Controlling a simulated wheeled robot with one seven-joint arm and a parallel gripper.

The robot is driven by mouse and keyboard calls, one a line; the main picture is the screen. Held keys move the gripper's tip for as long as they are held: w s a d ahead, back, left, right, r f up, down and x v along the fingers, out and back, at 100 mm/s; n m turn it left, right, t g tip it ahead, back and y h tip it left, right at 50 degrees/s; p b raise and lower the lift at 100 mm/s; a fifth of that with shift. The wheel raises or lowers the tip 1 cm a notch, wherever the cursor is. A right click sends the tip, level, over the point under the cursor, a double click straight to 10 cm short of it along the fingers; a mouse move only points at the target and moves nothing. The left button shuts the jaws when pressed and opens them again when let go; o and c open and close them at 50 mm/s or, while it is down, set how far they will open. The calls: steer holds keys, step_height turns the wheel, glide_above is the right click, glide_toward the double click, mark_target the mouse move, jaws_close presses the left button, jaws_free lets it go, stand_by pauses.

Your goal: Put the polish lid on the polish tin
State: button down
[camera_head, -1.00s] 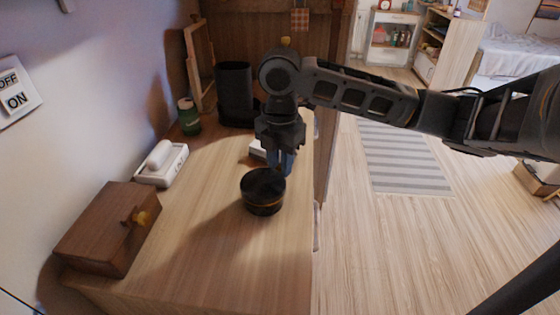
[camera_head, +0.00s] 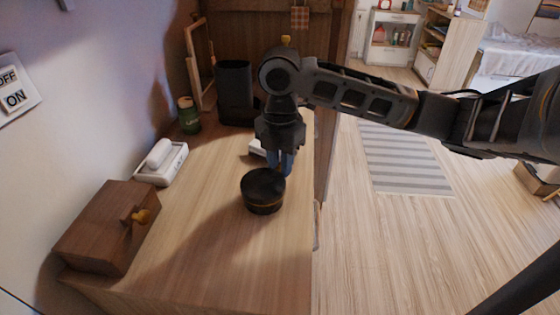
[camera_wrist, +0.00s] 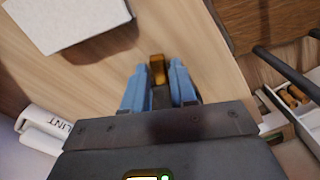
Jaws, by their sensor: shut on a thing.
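The polish tin (camera_head: 263,203) is a round black tin with a thin gold band, upright on the wooden desktop. Its top shows as a flat black disc, which looks like the polish lid (camera_head: 262,182) lying over it. My gripper (camera_head: 280,165) points down just behind the tin, its blue fingers close to the lid's far edge. In the wrist view my gripper (camera_wrist: 158,80) is shut on a small gold-brown and dark piece, seemingly part of the lid. The tin's body is hidden there, and I cannot tell whether the lid sits fully seated.
A white box (camera_head: 257,148) lies behind the tin, close to my gripper. A brown wooden box (camera_head: 107,228), a white holder (camera_head: 162,164), a green jar (camera_head: 189,115) and a black container (camera_head: 235,90) line the left and back. The desktop front is clear; its edge is right.

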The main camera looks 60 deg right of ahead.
steer(key=shift+f+b, duration=0.6)
steer(key=shift+f, duration=0.1)
stand_by(1.1)
stand_by(0.4)
steer(key=c, duration=0.8)
jaws_free()
